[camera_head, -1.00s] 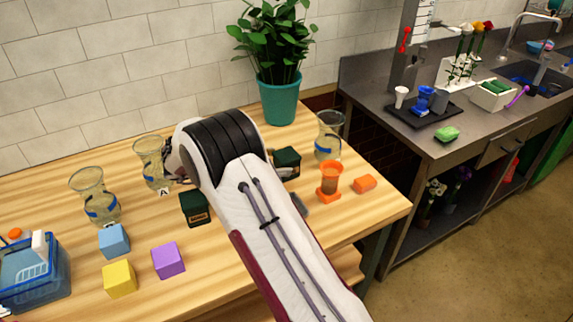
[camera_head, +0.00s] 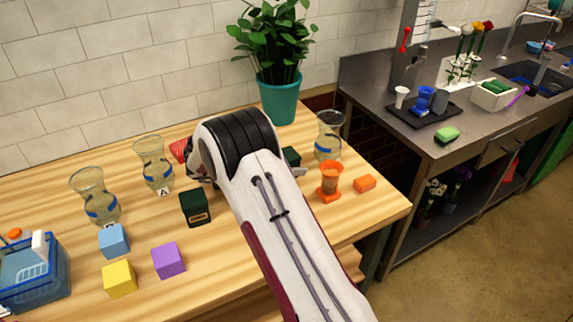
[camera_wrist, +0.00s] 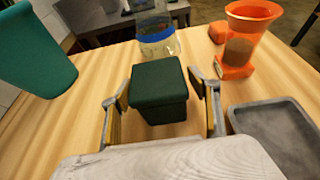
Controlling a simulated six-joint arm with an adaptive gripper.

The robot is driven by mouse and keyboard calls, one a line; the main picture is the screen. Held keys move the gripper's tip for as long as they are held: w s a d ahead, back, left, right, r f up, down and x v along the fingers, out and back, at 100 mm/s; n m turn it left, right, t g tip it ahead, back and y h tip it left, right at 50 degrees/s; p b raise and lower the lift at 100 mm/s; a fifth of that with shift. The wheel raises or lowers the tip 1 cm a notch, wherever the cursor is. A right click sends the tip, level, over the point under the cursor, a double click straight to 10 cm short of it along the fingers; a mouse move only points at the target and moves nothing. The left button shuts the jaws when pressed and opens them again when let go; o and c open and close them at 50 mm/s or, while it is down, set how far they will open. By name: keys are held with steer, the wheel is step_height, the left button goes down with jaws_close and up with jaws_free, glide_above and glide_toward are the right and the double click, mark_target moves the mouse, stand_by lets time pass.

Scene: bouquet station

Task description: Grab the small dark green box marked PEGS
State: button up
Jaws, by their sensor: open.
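In the wrist view a dark green box (camera_wrist: 160,88) with a lid stands between the fingers of my gripper (camera_wrist: 163,95). The gripper is open, with one finger on each side of the box; I cannot tell whether they touch it. No marking shows on the faces visible here. In the head view this box (camera_head: 291,156) is mostly hidden behind my arm. Another dark green box (camera_head: 195,208) with a gold-framed label stands on the table left of my arm; its label is too small to read.
An orange cup-like vessel (camera_wrist: 242,42) and a grey tray (camera_wrist: 275,135) are right of the gripper. A glass vase (camera_wrist: 155,35) stands just behind the box, and a teal plant pot (camera_wrist: 35,50) is at left. Coloured blocks and two vases (camera_head: 152,162) stand left of my arm.

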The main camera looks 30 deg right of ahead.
steer(key=shift+d+f, duration=0.15)
steer(key=shift+d, duration=0.2)
steer(key=c, duration=1.2)
